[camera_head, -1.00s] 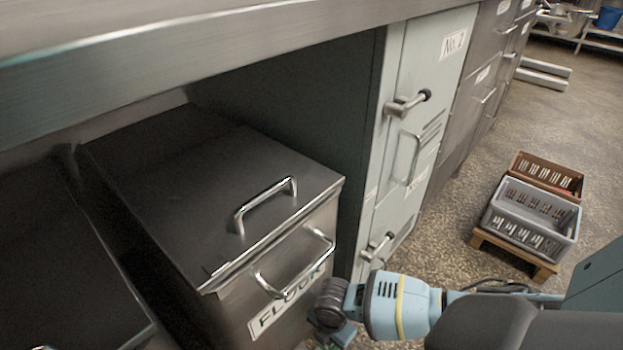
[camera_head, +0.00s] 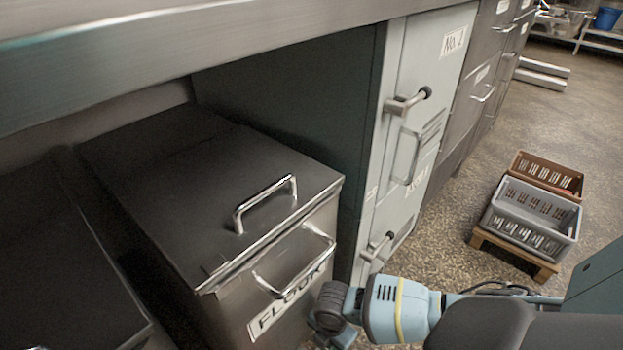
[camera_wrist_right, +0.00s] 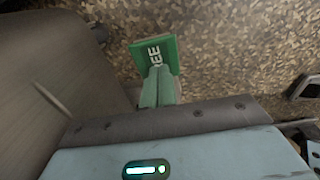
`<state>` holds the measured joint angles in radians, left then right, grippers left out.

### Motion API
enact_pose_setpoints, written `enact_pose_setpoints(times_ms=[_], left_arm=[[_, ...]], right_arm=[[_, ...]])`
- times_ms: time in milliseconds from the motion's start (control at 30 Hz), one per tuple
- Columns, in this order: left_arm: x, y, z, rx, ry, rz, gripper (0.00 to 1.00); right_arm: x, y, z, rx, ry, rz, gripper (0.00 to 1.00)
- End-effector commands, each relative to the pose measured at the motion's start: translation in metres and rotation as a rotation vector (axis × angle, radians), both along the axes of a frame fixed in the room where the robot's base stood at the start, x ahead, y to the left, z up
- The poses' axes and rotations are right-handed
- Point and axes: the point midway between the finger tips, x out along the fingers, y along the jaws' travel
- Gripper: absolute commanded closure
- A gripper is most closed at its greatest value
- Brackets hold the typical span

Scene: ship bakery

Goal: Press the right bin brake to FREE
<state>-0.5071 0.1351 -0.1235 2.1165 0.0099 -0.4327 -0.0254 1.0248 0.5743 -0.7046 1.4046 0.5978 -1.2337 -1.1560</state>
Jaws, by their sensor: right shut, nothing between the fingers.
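The right bin is a steel flour bin (camera_head: 225,230) with a lid, two bar handles and a FLOUR label, under the counter in the head view. In the right wrist view, a green brake pedal (camera_wrist_right: 148,50) carries white letters, of which "EE" reads clearly. My right gripper (camera_wrist_right: 160,72) is shut and empty, its fingertips at the pedal's lower edge and covering part of it. I cannot tell whether they touch. In the head view my right gripper (camera_head: 330,335) is low at the bin's front right corner, its fingers mostly hidden. My left gripper is not in view.
The steel counter edge (camera_head: 250,45) overhangs the bins. A pale green cabinet (camera_head: 400,150) with protruding handles stands right of the bin. Floor between cabinet and crates is clear.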

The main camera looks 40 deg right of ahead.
Motion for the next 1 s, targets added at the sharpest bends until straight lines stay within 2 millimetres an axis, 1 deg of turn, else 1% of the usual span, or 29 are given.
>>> enact_pose_setpoints(times_ms=[1000], left_arm=[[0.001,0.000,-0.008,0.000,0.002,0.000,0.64]], right_arm=[[-0.001,0.001,-0.014,0.002,0.001,0.000,1.00]])
